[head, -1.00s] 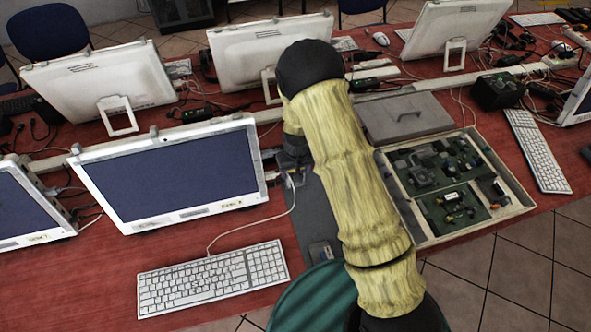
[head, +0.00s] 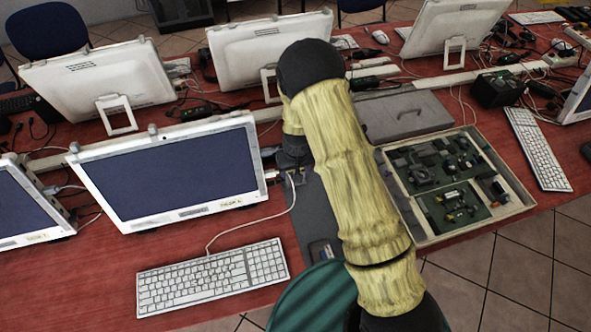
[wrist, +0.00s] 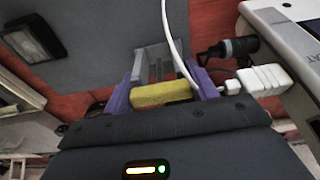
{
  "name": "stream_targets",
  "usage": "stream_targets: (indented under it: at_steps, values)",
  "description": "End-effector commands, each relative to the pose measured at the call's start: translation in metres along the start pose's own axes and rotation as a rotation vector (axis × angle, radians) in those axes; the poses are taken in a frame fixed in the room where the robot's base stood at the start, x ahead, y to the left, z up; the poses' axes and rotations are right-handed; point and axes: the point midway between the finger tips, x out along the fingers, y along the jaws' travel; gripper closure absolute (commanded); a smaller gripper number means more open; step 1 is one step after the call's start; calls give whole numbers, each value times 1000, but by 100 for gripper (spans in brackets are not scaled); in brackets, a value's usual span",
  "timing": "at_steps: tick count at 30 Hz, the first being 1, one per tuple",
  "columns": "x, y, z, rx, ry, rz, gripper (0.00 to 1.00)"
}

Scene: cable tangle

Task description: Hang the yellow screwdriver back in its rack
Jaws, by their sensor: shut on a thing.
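In the wrist view, my gripper (wrist: 162,92) has two purple fingers shut on the yellow screwdriver (wrist: 160,94). Only its yellow handle shows, lying crosswise between the fingers; its shaft cannot be made out. A grey upright frame (wrist: 153,60), which looks like the rack, stands just beyond the handle. I cannot tell whether the screwdriver touches it. In the head view, my yellow-sleeved arm hides the fingers, the screwdriver and most of the area around the rack.
A white cable (wrist: 171,40) runs close past my fingers. A white plug (wrist: 258,80) and a black connector (wrist: 233,47) lie to their right. In the head view, a monitor (head: 170,172) and keyboard (head: 213,277) stand left, and a tray of circuit boards (head: 520,205) right.

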Motion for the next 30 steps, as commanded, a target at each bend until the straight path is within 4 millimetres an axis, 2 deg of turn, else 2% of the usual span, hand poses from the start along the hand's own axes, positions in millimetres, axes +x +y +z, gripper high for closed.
stream_targets:
  at_steps: [22,23,24,26,30]
  values:
    - [6,1,1,2,0,0,66]
    - [6,1,1,2,0,0,36]
    - [6,1,1,2,0,0,29]
    - [6,1,1,2,0,0,17]
    - [6,1,1,2,0,0,17]
